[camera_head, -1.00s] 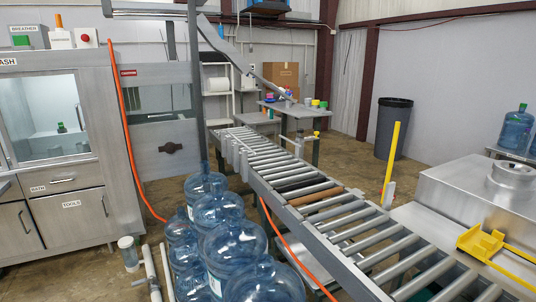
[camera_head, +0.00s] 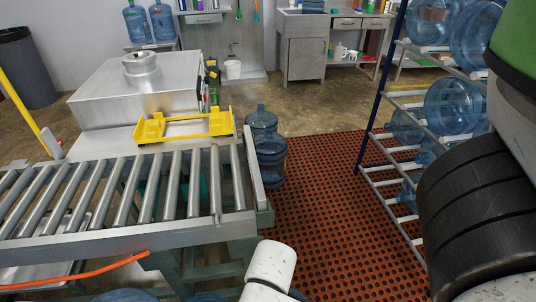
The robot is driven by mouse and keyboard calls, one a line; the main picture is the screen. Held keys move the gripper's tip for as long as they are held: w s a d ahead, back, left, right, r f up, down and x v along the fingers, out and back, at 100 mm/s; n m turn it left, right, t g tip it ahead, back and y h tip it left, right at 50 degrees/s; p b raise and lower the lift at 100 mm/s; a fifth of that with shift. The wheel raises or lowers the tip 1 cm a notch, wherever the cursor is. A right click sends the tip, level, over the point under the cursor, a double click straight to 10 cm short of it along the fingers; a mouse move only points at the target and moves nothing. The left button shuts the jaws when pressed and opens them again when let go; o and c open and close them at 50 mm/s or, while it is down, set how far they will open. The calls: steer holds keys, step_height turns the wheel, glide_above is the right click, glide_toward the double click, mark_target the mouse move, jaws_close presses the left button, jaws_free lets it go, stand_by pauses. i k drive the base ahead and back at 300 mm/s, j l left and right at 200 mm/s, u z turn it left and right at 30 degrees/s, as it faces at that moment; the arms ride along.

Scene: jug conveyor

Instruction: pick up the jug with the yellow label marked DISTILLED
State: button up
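No yellow label marked DISTILLED can be made out on any jug. Two blue water jugs stand at the back left, one on the left (camera_head: 137,24) and one on the right (camera_head: 162,22); small markings show on them, too small to read. Two more jugs stand on the floor just past the conveyor end, a rear one (camera_head: 261,118) and a front one (camera_head: 271,157); no label shows on them. A rack (camera_head: 370,140) at the right holds several jugs, including a large one (camera_head: 452,105) lying on its side. My gripper is not in view.
The roller conveyor (camera_head: 120,190) crosses the left, ending near the middle. A yellow frame (camera_head: 183,126) sits beyond it, by a steel machine (camera_head: 130,95). A red perforated mat (camera_head: 330,210) lies open between conveyor and rack. A grey bin (camera_head: 25,68) stands far left.

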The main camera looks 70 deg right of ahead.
mark_target(272, 146)
steer(key=z, duration=1.85)
steer(key=i+l, duration=0.5)
steer(key=i, duration=0.3)
steer(key=i+l+u, duration=0.15)
steer(key=i, duration=0.3)
steer(key=i+l, duration=0.15)
steer(key=i, duration=0.3)
steer(key=i+l+u, duration=0.15)
steer(key=i, duration=0.8)
steer(key=j+u, duration=0.05)
